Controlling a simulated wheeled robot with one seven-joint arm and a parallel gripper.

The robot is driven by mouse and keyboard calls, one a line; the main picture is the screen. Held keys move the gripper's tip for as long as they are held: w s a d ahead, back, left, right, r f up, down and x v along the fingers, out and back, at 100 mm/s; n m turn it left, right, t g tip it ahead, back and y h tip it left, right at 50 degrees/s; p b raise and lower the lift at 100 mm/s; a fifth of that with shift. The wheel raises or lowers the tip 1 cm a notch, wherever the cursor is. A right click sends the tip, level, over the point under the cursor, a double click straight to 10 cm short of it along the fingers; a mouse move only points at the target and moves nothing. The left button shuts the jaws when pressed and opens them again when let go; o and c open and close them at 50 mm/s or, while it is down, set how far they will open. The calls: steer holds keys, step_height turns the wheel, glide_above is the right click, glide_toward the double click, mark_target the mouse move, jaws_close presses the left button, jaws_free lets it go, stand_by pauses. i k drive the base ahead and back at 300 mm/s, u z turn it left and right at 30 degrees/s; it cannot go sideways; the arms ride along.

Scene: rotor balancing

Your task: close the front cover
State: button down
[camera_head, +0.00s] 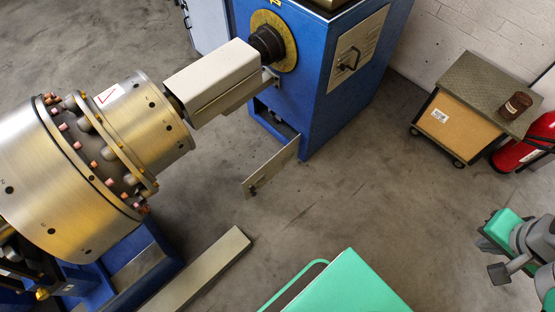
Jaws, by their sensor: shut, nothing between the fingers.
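A thin beige plate, which looks like the front cover (272,167), stands out from the lower part of the blue cabinet (350,105). My gripper (500,272) is at the right edge, small and partly unclear among the grey and green arm parts. It looks shut and empty, well right of the cover and touching nothing.
A large metal rotor (60,190) fills the left. A cream box guard (215,80) covers the shaft to the cabinet. A beige rail (205,270) lies below. At right stand a small wheeled cabinet (450,115) with a brown jar (515,105) and a red extinguisher (525,145). The middle floor is clear.

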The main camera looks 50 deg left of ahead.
mark_target(271, 169)
steer(key=i, duration=0.4)
steer(key=u, duration=3.65)
steer(key=i, duration=0.5)
